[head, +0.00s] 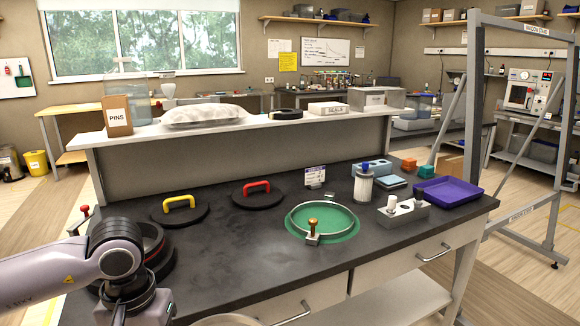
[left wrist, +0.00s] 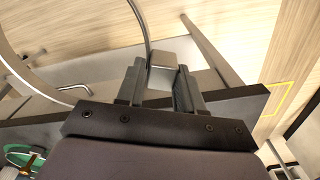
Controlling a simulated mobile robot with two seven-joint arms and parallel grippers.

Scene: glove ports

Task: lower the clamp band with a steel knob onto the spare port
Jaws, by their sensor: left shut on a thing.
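My left arm enters the head view at the lower left, with its fingers out of that picture. In the left wrist view my left gripper (left wrist: 161,77) is shut on a grey metal block, seemingly the steel knob (left wrist: 163,62) of the clamp band. A thin steel curve, seemingly the clamp band (left wrist: 144,22), rises from the block, over the floor beyond the bench edge. A black port ring with a red inside (head: 152,238) stands at the bench's left, partly hidden by my arm; I cannot tell if it is the spare port. My right gripper is not in view.
Black covers have yellow (head: 179,202) and red (head: 257,187) handles. A purple tray (head: 448,191) and grey holder (head: 404,212) stand right. The front middle bench is clear.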

